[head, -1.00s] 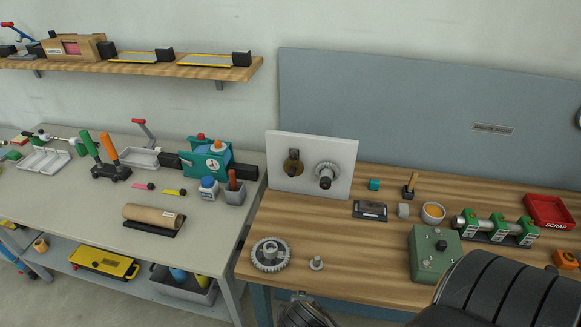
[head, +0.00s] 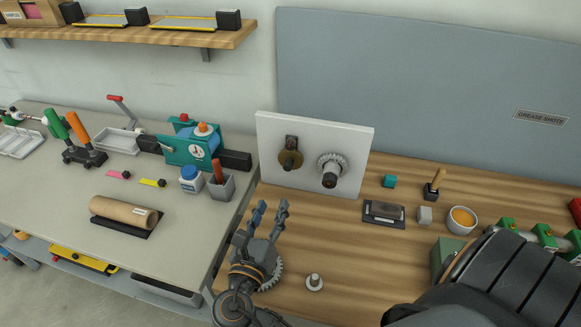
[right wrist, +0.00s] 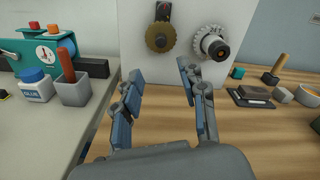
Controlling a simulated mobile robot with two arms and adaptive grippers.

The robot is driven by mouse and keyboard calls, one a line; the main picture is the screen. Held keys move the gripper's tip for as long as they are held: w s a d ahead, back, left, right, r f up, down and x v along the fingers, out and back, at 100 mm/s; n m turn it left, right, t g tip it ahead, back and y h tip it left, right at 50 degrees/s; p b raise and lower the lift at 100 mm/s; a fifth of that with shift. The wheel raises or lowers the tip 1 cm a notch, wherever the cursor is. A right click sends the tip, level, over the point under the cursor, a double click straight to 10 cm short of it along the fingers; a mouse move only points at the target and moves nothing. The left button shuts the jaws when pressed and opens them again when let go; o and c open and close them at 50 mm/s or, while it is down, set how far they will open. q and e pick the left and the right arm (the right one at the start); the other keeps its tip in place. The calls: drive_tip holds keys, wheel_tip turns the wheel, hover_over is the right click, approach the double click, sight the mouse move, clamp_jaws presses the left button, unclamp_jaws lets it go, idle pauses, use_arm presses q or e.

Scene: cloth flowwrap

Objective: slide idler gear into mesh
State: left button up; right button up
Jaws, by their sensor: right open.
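A white upright plate (head: 270,130) stands at the back left of the wooden bench. It carries a brass-coloured gear (head: 289,159) at a dark slotted piece (head: 292,142), and a grey toothed gear (head: 331,167) with a dark hub to its right. In the right wrist view the brass gear (right wrist: 160,38) and grey gear (right wrist: 210,44) show a gap between them. My right gripper (head: 268,212) is open and empty, below and in front of the plate, fingers pointing towards it; its fingers also show in the right wrist view (right wrist: 160,80). My left gripper is out of view.
A large grey gear (head: 277,275) lies on the bench, mostly hidden behind my right gripper. A small metal knob (head: 314,282) stands beside it. A dark block (head: 384,213), a teal cube (head: 389,181) and an orange-filled bowl (head: 462,219) are to the right. Bench between is clear.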

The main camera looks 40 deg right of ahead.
sight(287, 168)
drive_tip(key=x, duration=0.3)
drive_tip(key=p+x, duration=0.1)
drive_tip(key=x, duration=0.2)
drive_tip(key=p+x, duration=0.1)
drive_tip(key=x, duration=0.2)
drive_tip(key=shift+d+r, duration=0.1)
drive_tip(key=shift+r, duration=0.2)
drive_tip(key=x, duration=0.3)
drive_tip(key=shift+w+d+f, duration=0.1)
drive_tip(key=shift+d, duration=0.05)
drive_tip(key=shift+w+d, duration=0.1)
drive_tip(key=shift+c, duration=0.5)
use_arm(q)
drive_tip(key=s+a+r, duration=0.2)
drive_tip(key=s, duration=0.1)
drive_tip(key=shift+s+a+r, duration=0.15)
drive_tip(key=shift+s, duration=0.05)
use_arm(e)
clamp_jaws()
